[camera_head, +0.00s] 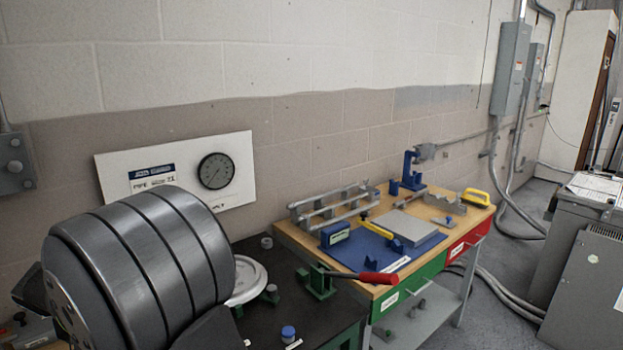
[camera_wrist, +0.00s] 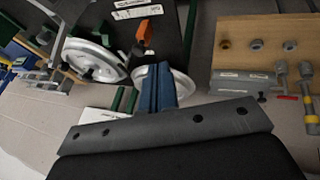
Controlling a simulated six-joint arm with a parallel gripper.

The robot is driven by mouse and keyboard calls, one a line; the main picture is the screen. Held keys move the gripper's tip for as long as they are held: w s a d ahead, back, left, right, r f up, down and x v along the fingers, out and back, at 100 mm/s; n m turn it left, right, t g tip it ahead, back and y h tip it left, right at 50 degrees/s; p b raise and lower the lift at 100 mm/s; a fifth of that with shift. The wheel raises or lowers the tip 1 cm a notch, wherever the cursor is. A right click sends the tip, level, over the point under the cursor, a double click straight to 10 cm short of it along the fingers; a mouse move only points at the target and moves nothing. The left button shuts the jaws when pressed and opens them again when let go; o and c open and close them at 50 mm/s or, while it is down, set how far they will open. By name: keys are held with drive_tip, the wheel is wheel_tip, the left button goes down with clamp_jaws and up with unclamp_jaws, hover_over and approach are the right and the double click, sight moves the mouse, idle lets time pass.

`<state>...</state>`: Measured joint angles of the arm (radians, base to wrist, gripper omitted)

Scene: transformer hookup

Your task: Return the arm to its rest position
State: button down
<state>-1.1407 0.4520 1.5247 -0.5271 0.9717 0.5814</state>
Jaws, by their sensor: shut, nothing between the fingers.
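My gripper (camera_wrist: 152,72) shows in the wrist view as two narrow blue-grey fingers rising from a dark bar with holes. The fingers are together, with nothing held between them. They point toward a pale round dish (camera_wrist: 182,84), which is partly hidden behind them; I cannot tell whether they touch it. A second round white dish (camera_wrist: 94,62) is to the left. My gripper's fingers cannot be made out in the head view.
A black bench (camera_head: 262,325) carries a white dish (camera_head: 249,283) and a green stand (camera_head: 317,285) with a red-handled lever (camera_head: 375,278). Beside it is a wooden-topped bench (camera_head: 290,233) with a blue mat (camera_head: 430,243) and several fixtures. A gauge (camera_head: 215,171) is on the wall.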

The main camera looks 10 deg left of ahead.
drive_tip(key=shift+w+a+f+t, duration=0.25)
drive_tip(key=shift+a+f, duration=0.1)
drive_tip(key=shift+a, duration=0.1)
drive_tip(key=shift+w+a+f+t, duration=0.1)
drive_tip(key=shift+a+f+t, duration=0.2)
drive_tip(key=shift+a, duration=0.15)
drive_tip(key=c, duration=1.2)
unclamp_jaws()
drive_tip(key=shift+o, duration=0.2)
drive_tip(key=w+d+r+m+g, duration=0.3)
drive_tip(key=w+r+m+g, duration=0.4)
drive_tip(key=w+r+m, duration=0.25)
drive_tip(key=shift+h, duration=0.3)
drive_tip(key=f, duration=1.6)
drive_tip(key=shift+w+d+f, duration=0.2)
drive_tip(key=shift+w+f, duration=0.05)
drive_tip(key=shift+w, duration=0.15)
drive_tip(key=shift+c, duration=0.2)
